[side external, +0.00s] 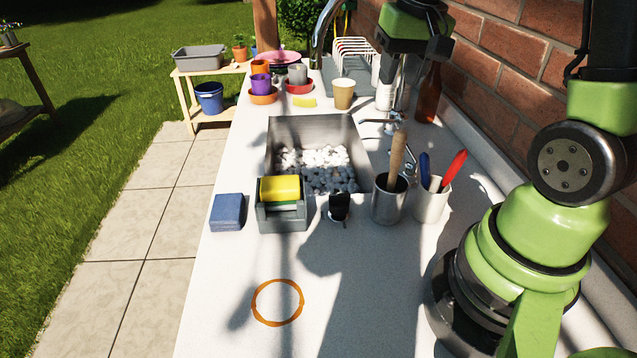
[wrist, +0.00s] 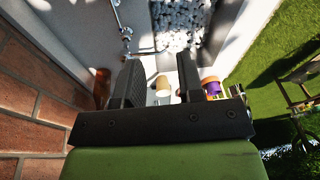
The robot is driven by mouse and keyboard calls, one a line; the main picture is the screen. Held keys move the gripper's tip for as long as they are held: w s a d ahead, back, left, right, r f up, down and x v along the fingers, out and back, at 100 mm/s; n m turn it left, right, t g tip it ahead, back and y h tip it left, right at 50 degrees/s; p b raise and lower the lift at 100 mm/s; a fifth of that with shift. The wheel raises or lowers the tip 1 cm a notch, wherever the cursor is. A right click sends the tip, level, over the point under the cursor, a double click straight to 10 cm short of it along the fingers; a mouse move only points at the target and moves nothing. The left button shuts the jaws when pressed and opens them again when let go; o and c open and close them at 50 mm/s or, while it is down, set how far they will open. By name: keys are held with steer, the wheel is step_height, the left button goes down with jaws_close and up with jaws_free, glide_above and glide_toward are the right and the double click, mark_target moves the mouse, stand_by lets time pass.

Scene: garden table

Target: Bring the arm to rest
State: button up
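My gripper (wrist: 159,78) is open in the wrist view, with its two dark fingers apart and nothing held between them. In the side external view the green and black end of my arm is raised over the far right part of the counter (side external: 235,290), near the brick wall. The fingertips are hard to make out there against the things behind. In the wrist view a beige cup (wrist: 163,86) shows beyond the gap between the fingers.
A sink (side external: 313,130) with white and grey pebbles is mid-counter. A grey caddy (side external: 282,217) with a yellow sponge (side external: 280,188), a blue block (side external: 227,212) and two utensil cups stand nearer. A brown bottle (side external: 429,95) stands by the wall. The counter around the orange ring (side external: 256,303) is clear.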

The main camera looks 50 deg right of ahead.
steer(key=s+a+r+n+t+y, duration=0.1)
steer(key=s+a+r+t, duration=0.1)
steer(key=s+a+r, duration=0.2)
steer(key=s+a+r+n+t+y, duration=0.1)
steer(key=s+a+r+n+t, duration=0.1)
steer(key=s+a, duration=0.5)
steer(key=a+r+t, duration=0.1)
steer(key=a, duration=0.3)
steer(key=shift+a+r+n+y, duration=0.25)
steer(key=shift+r+n+y, duration=0.05)
steer(key=shift+r, duration=0.05)
steer(key=shift+s, duration=0.1)
